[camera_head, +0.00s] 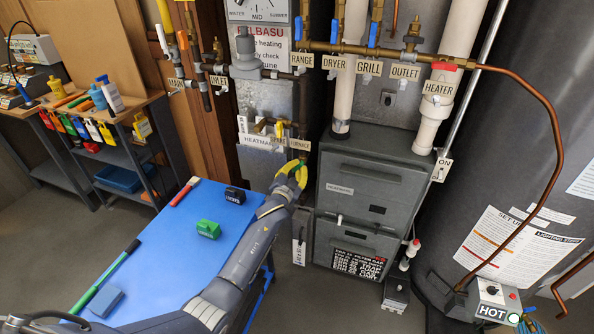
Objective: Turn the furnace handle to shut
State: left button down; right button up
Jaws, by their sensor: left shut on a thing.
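A small tag reading FURNACE (299,144) sits on the pipework at the left of the grey furnace cabinet (372,175). My left gripper (294,168), with yellow-green fingers, is just below this tag. It is shut on the furnace handle, which is mostly hidden behind the fingers, so its exact angle cannot be told. A yellow lever (279,130) shows above and left of the gripper, apart from it. My right gripper is not in view.
Labelled valves line the wall above. A copper pipe (545,130) curves down at the right, before a large dark tank (480,190).

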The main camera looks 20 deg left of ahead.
pick_arm(q)
jog(key=shift+m, duration=0.8)
